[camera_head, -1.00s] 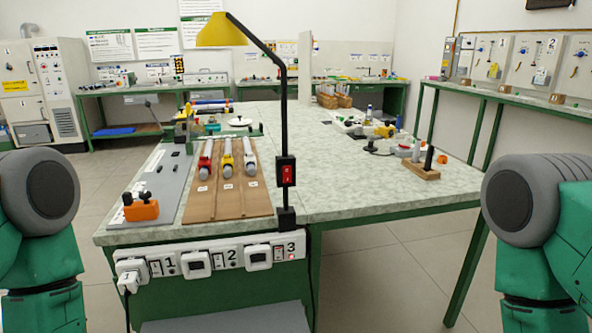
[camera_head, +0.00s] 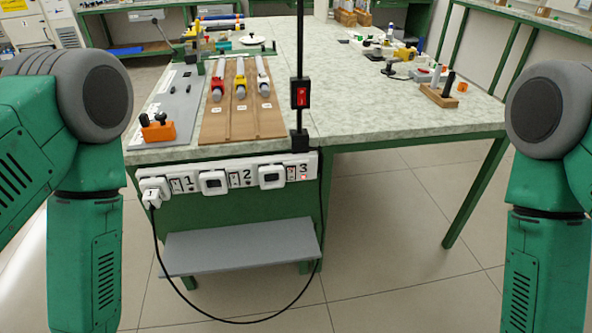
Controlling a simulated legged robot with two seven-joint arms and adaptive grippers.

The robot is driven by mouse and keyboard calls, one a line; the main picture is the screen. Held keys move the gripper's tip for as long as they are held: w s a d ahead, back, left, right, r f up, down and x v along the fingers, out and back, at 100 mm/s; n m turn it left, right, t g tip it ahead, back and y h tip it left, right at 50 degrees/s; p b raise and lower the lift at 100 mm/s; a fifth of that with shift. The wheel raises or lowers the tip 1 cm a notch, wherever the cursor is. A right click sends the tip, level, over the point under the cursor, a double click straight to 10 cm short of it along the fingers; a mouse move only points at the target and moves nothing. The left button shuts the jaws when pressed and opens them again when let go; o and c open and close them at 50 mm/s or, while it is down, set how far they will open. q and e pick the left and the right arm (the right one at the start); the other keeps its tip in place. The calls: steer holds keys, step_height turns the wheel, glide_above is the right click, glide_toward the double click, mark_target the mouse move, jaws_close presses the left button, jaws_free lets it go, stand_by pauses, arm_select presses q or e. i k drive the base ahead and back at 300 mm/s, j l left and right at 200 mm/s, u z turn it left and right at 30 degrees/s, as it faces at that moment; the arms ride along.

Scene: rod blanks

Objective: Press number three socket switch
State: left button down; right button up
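The white socket strip (camera_head: 214,187) is fixed along the front edge of the workbench. It carries the printed numbers 1, 2 and 3 from left to right. The number three socket switch (camera_head: 292,173) is at the right end, just left of the printed 3, with a small red glow beside it. A white plug (camera_head: 153,191) with a black cable sits at the strip's left end. My two green arms stand at the left and right sides of the view, apart from the strip. Both grippers are out of view.
The bench top (camera_head: 370,105) holds a brown board (camera_head: 243,125) with red, yellow and white rods. A red switch box (camera_head: 300,93) is on the black lamp post above the strip. A grey shelf (camera_head: 240,246) juts out below. The floor at right is clear.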

mark_target(291, 171)
steer(key=i+l, duration=0.1)
steer(key=l, duration=0.3)
steer(key=i+l, duration=0.1)
steer(key=l, duration=0.3)
steer(key=i+l, duration=0.1)
steer(key=l, duration=0.3)
steer(key=i+l, duration=0.1)
steer(key=l, duration=0.3)
